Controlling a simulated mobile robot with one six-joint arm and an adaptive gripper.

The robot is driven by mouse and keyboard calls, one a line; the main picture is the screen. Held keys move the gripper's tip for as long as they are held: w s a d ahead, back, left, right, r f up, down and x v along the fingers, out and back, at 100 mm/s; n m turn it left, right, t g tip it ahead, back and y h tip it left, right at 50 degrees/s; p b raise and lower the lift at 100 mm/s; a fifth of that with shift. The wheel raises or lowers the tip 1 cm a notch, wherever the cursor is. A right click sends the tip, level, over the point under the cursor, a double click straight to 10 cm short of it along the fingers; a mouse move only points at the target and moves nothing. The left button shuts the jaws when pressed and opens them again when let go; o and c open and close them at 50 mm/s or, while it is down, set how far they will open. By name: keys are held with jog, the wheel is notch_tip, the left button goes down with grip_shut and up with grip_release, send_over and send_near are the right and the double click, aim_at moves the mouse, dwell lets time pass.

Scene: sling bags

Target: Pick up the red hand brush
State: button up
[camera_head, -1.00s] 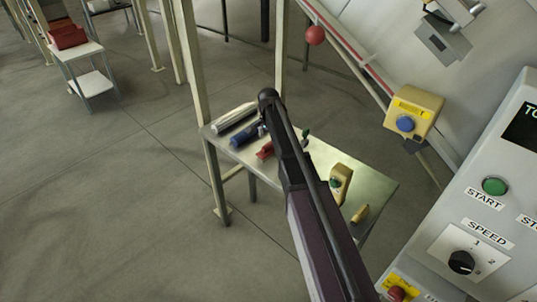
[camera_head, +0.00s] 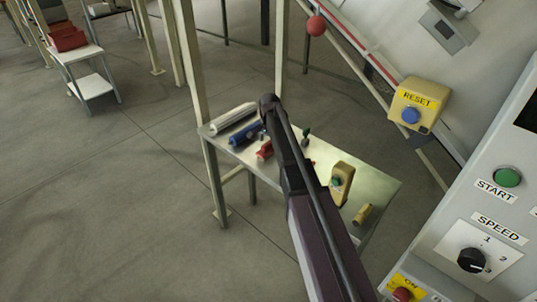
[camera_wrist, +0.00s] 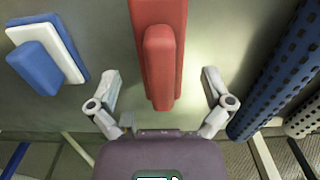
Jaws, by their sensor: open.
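The red hand brush (camera_wrist: 160,60) shows in the wrist view as a long red block with a narrower raised red handle. It runs from the top edge down to the middle of the picture. My gripper (camera_wrist: 162,82) is open, with one finger on each side of the brush and a visible gap on both sides. I cannot tell how far above the brush the fingers are. In the head view, the red brush (camera_head: 265,150) lies on the metal table (camera_head: 377,187), partly behind my arm, and my fingers are hidden there.
A blue perforated roller (camera_wrist: 283,75) lies right of the brush, with a pale roller (camera_wrist: 303,118) beyond. A blue and white block (camera_wrist: 47,52) is on the left. A yellow button box (camera_head: 342,182) and a small yellow cylinder (camera_head: 362,214) stand nearer on the table. A control panel (camera_head: 485,235) is at right.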

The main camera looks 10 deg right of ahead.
jog(key=shift+f+b, duration=0.7)
jog(key=shift+f, duration=0.3)
jog(key=c, duration=1.3)
